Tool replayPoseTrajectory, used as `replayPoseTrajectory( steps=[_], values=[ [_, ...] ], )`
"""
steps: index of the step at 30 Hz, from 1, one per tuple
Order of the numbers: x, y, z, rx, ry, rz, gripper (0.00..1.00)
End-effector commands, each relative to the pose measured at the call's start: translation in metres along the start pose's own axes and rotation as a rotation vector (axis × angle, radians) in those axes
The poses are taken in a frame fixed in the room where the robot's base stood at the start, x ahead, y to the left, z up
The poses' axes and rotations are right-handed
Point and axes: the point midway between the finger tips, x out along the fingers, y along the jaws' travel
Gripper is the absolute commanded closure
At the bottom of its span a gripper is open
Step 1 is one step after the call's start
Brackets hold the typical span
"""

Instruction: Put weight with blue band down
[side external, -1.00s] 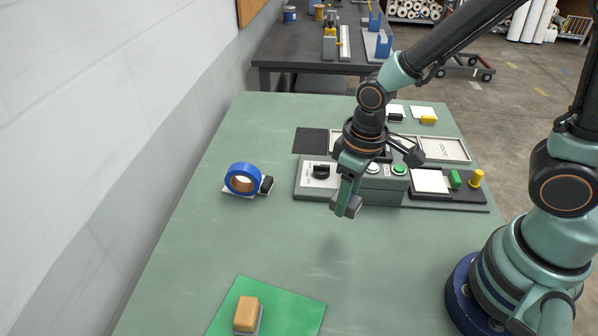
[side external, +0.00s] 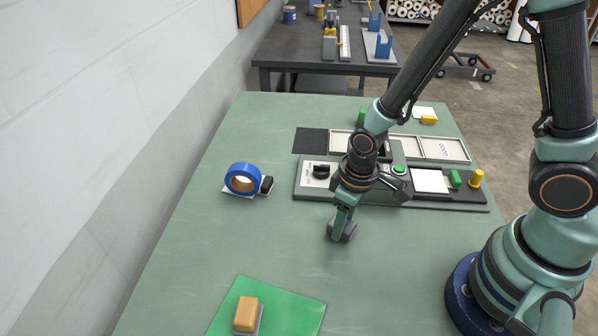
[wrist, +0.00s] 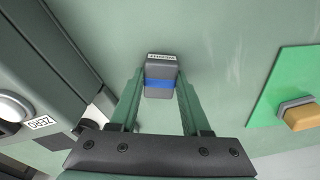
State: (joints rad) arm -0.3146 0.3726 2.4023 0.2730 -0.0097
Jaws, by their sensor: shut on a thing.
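The weight with the blue band (wrist: 160,84) is a dark grey block with a blue stripe and a small label on its end. It sits between the two green fingers of my gripper (wrist: 159,100) in the wrist view. In the side view my gripper (side external: 342,232) is low over the green table, in front of the press, with the grey weight (side external: 349,231) at its fingertips. The weight's band is not clear there. I cannot tell whether its underside touches the table.
The press (side external: 385,185) with its knob and green button stands just behind my gripper. A blue tape roll (side external: 243,179) stands to the left. A green mat (side external: 290,310) with a wooden-topped block (side external: 246,313) lies at the front. The table between is clear.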

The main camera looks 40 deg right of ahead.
Motion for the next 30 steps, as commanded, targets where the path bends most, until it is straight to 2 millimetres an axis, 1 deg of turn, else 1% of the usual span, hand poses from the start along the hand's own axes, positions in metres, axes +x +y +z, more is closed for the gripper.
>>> replayPoseTrajectory(
  steps=[6, 7, 8, 9, 21, 26, 30],
  values=[
    [0.003, 0.0, 0.0, 0.0, 0.0, 0.0, 1.0],
    [0.003, 0.0, 0.0, 0.0, -0.001, 0.0, 0.49],
    [0.003, 0.0, 0.0, 0.0, 0.0, 0.0, 0.38],
    [0.003, 0.0, 0.0, 0.0, 0.0, 0.0, 0.23],
    [0.0, 0.0, 0.0, 0.0, 0.001, 0.0, 0.23],
    [-0.013, 0.0, -0.001, 0.0, 0.005, 0.0, 0.23],
    [-0.03, 0.0, -0.002, 0.0, 0.007, 0.0, 0.23]
  ],
)
